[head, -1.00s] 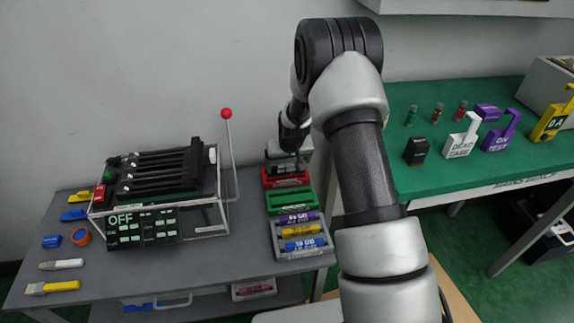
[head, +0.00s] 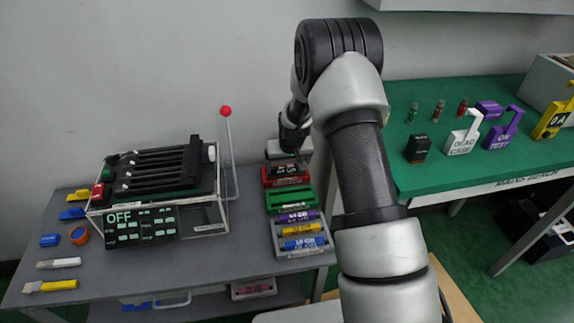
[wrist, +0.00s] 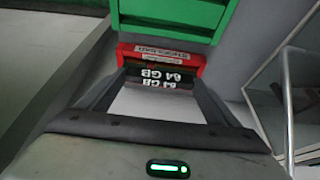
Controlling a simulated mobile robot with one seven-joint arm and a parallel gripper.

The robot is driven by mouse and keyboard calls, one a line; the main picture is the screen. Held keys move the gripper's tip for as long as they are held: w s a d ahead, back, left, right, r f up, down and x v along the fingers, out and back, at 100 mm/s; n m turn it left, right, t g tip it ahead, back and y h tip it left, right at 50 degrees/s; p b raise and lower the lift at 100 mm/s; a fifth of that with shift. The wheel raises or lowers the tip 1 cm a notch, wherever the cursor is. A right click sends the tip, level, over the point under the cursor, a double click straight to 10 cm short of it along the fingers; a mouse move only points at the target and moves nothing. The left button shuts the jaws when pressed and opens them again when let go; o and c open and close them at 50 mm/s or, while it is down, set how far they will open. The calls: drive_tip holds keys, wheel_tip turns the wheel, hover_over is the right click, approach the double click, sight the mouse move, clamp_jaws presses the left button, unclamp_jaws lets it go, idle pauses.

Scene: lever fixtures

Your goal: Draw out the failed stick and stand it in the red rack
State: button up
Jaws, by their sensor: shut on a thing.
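The red rack (head: 272,182) is at the back of the row of racks, below my arm's end. A black stick marked 64 GB (head: 291,171) is at the red rack in the head view. In the wrist view the stick (wrist: 160,82) lies level against the red rack (wrist: 190,60), its 64 GB lettering upside down. My gripper (wrist: 159,77) is shut on this stick, with one finger near each end. I cannot tell whether the stick is fully seated. The tester (head: 160,180) at left holds several black bars, and its display reads OFF.
A green rack (head: 290,201) and a grey rack (head: 303,243) with purple, yellow and blue sticks stand in front of the red rack. A red-knobbed lever (head: 229,140) rises between tester and racks. A green bench (head: 450,170) with tags is at right.

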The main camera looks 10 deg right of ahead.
drive_tip(key=shift+f+b, duration=0.55)
drive_tip(key=shift+f, duration=0.55)
drive_tip(key=o, duration=1.2)
drive_tip(key=p+v, duration=0.4)
drive_tip(key=v, duration=1.3)
drive_tip(key=shift+r, duration=0.25)
drive_tip(key=shift+r, duration=0.1)
